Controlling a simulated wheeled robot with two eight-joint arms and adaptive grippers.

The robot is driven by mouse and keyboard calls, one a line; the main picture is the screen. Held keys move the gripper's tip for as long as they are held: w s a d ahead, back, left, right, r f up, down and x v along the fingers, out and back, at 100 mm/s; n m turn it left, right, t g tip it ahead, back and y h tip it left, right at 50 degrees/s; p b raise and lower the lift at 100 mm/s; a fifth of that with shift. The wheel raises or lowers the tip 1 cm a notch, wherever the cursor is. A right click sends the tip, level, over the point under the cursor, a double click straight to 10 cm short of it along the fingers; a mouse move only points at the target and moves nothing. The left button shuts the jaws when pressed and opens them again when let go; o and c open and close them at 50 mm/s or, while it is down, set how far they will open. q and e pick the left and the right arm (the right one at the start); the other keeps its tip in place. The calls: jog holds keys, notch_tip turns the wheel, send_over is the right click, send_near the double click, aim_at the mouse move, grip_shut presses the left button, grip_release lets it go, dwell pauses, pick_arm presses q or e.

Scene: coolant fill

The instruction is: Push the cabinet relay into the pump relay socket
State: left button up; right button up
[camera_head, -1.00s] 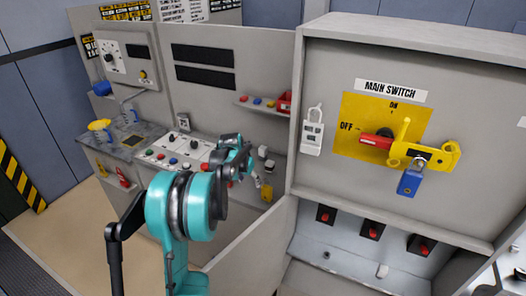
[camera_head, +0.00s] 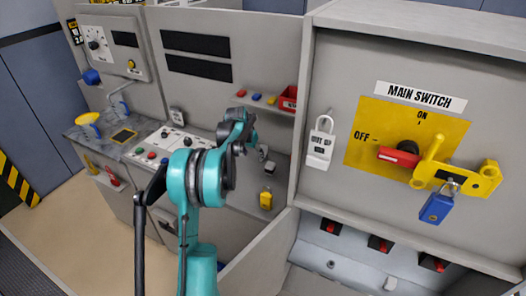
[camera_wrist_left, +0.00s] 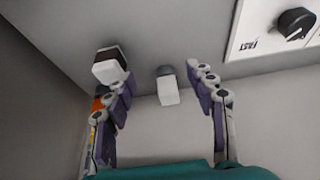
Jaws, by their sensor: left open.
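Two small white relay-like blocks show in the left wrist view. One block (camera_wrist_left: 168,90) is between the open fingers of my left gripper (camera_wrist_left: 157,74), apart from both. The other block (camera_wrist_left: 108,70), with a dark end, is beside the left finger, which partly covers it; I cannot tell whether they touch. I cannot tell which is the cabinet relay, and no pump relay socket can be made out. In the head view my arm hides most of the gripper, and a small pale block (camera_head: 270,166) shows just right of it. My right gripper is not in view.
A red bin (camera_head: 288,99) sits on a small shelf above the work area. A yellow item (camera_head: 265,199) is below the gripper. The main switch panel (camera_head: 408,135), with a blue padlock (camera_head: 436,208), stands at the right. A button panel (camera_head: 170,143) is left.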

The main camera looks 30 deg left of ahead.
aim_at(262, 148)
pick_arm(q)
jog(key=w, duration=0.5)
jog(key=w+a, duration=0.1)
jog(key=w, duration=0.1)
jog(key=shift+w+f+b, duration=0.15)
jog(key=shift+b, duration=0.15)
jog(key=b+x, duration=0.1)
jog(key=x, duration=0.4)
jog(key=shift+w, duration=0.1)
jog(key=c, duration=1.2)
